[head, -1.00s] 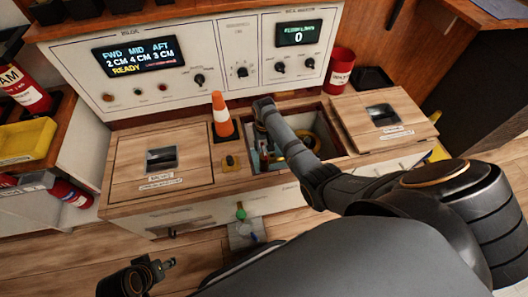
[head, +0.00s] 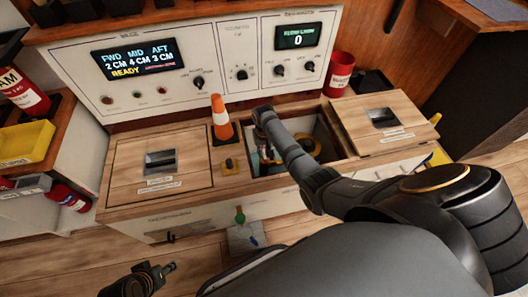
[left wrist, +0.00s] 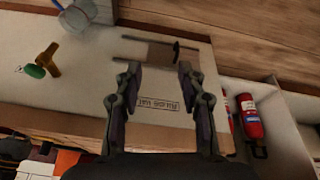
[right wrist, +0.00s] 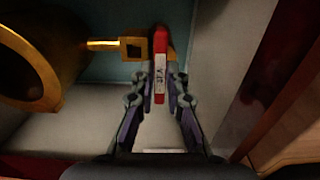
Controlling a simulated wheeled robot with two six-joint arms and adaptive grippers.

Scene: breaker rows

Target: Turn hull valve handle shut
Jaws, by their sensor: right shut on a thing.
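The hull valve handle (right wrist: 160,62) is a red lever with a white label, beside a brass fitting (right wrist: 132,48) in the right wrist view. My right gripper (right wrist: 163,85) is shut on this handle, with one finger on each side. In the head view, my right arm reaches down into the open hatch (head: 338,150) and hides most of the gripper and handle.
A large brass ring (right wrist: 40,60) stands left of the handle. Hatch walls are close around my right gripper. An orange cone (head: 221,120) stands left of the opening. A lifted-style wooden lid (head: 375,125) lies right of it, and a red cup (head: 340,72) stands behind.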

